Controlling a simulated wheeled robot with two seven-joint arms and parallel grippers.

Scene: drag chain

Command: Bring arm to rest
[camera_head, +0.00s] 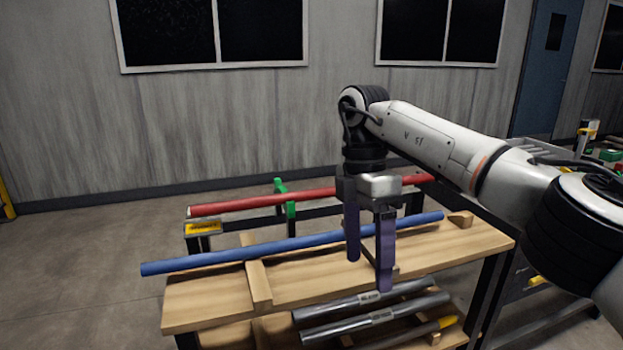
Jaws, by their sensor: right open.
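My left gripper does not show.
The wooden bench (215,300) holds a wooden support block (257,285). Several metal pipes (365,321) lie on a lower level under its front edge. A green clamp (290,209) stands at the red pipe. The floor at the left is clear.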

